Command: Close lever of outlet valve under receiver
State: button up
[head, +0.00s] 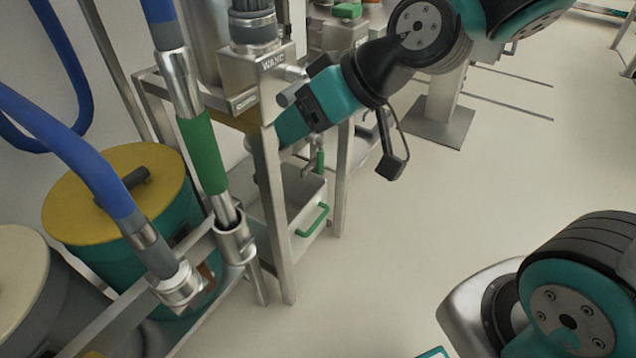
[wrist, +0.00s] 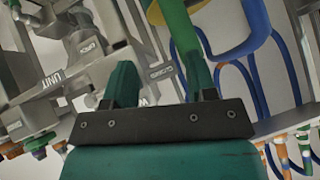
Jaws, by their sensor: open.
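My gripper (head: 283,132) reaches in among the steel frame at the upper middle of the head view, its tips partly behind a frame post. In the wrist view its two green fingers (wrist: 160,78) stand apart. A steel bar with lettering shows between them, and I see nothing clearly gripped. A small green grip (head: 320,160) hangs below my gripper in the head view, perhaps a valve lever; I cannot tell for sure. A steel housing with lettering (head: 262,70) stands above and left of my gripper. The outlet valve's lever cannot be clearly told in either view.
A steel frame post (head: 272,215) stands close beside my gripper. A steel bin with a green handle (head: 312,221) sits below. A green-sleeved pipe (head: 203,150), a blue hose (head: 75,150) and a yellow-lidded drum (head: 75,200) are at left.

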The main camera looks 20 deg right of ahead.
jog(key=w+d+f+m+t+b, duration=0.1)
jog(key=w+d+f+t+b, duration=0.1)
jog(key=w+f+b, duration=0.35)
jog(key=w+d+f+t+b, duration=0.1)
jog(key=w+f+t+b, duration=0.1)
jog(key=f+b, duration=0.6)
jog(key=w+d+f+m+t+b, duration=0.1)
jog(key=w+d+f+t+b, duration=0.15)
jog(key=f+b, duration=0.45)
jog(key=m+t+h+b, duration=0.4)
jog(key=t+h+b, duration=0.2)
jog(key=b, duration=0.9)
send_near(322, 164)
jog(key=w+p, duration=0.2)
jog(key=p, duration=0.3)
jog(key=w+p, duration=0.3)
jog(key=p, duration=0.2)
jog(key=w+a+r+p, duration=0.1)
jog(key=w+p, duration=0.2)
jog(key=p, duration=0.1)
jog(key=shift+w+p, duration=0.2)
jog(key=shift+p, duration=0.2)
jog(key=w, duration=0.1)
jog(key=w+f, duration=0.1)
jog(key=w, duration=0.1)
jog(key=shift+w, duration=0.25)
jog(key=shift+w+r, duration=0.1)
jog(key=shift+w, duration=0.5)
grip_shut()
